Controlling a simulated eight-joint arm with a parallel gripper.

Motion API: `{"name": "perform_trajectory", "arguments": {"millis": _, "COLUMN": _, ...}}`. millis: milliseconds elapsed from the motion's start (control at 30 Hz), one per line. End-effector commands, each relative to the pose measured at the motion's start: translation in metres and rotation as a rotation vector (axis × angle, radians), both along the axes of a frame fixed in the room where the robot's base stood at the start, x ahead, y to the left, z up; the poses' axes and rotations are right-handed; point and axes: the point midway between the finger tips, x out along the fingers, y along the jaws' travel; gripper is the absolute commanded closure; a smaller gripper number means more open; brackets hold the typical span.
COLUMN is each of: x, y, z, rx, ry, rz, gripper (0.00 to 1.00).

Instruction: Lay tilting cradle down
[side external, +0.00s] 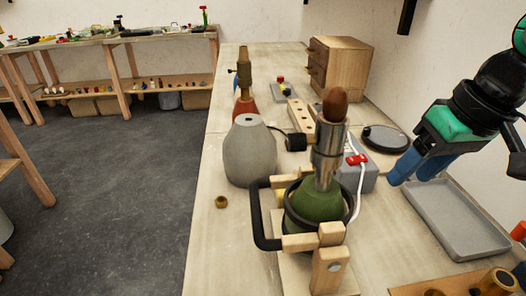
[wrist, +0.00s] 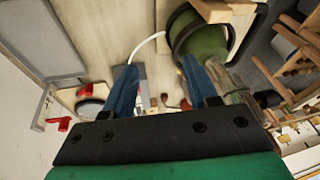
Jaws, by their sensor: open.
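The tilting cradle (side external: 331,236) stands at the front of the bench, with wooden blocks, a dark ring and a black bar handle (side external: 258,218) on its left. It holds a green lamp body (side external: 318,203), which is roughly upright, with a metal neck (side external: 327,155) and a brown tip on top. In the wrist view the green body (wrist: 203,38) and part of the cradle's wood (wrist: 228,10) show at the top. My gripper (side external: 412,172) is open and empty, right of the cradle and apart from it. Its blue fingers also show in the wrist view (wrist: 158,68).
A grey vase-like body (side external: 249,155) stands left of the cradle, near a small brass ring (side external: 221,202). A grey box with a red switch (side external: 356,160) and white cable is behind. A grey tray (side external: 455,220) lies right. A wooden drawer box (side external: 340,68) stands at the back.

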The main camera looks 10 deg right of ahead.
Motion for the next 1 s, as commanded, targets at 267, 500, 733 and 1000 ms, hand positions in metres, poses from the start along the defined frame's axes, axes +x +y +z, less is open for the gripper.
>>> {"name": "perform_trajectory", "arguments": {"millis": 267, "x": -0.003, "y": 0.123, "z": 0.008, "rx": -0.14, "ry": 0.187, "rz": 0.084, "gripper": 0.48}}
{"name": "perform_trajectory", "arguments": {"millis": 500, "x": 0.021, "y": 0.179, "z": -0.027, "rx": -0.295, "ry": -0.036, "rz": -0.097, "gripper": 0.48}}
{"name": "perform_trajectory", "arguments": {"millis": 733, "x": 0.027, "y": 0.2, "z": -0.042, "rx": -0.317, "ry": -0.141, "rz": -0.169, "gripper": 0.48}}
{"name": "perform_trajectory", "arguments": {"millis": 1000, "x": 0.041, "y": 0.194, "z": -0.075, "rx": -0.315, "ry": -0.143, "rz": -0.172, "gripper": 0.48}}
